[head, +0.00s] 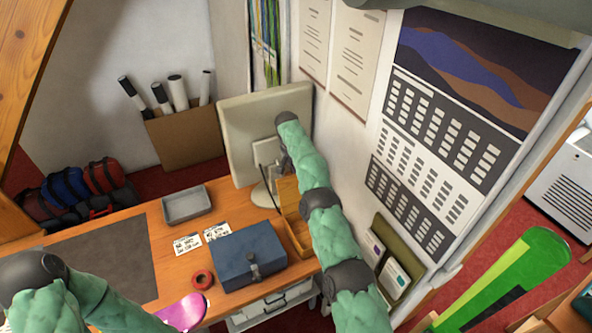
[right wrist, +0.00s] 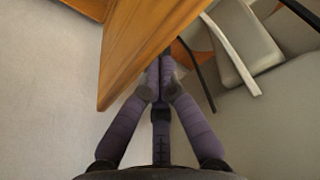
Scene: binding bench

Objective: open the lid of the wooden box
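The wooden box (head: 300,251) stands on the desk against the wall, right of the blue box. A wooden panel, seemingly its lid (head: 288,192), stands up at its back end; my right arm hides much of both. In the right wrist view a large orange-brown wooden panel (right wrist: 150,40) crosses the upper middle, close to my right gripper (right wrist: 158,82). Its purple fingers converge with the tips together at the panel's edge; no held object shows between them.
A blue box (head: 248,256) with a latch sits close left of the wooden box. A monitor (head: 240,135) stands behind it. A grey tray (head: 187,205), label cards (head: 188,244) and red tape roll (head: 203,279) lie on the desk. A dark mat (head: 100,262) is bare.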

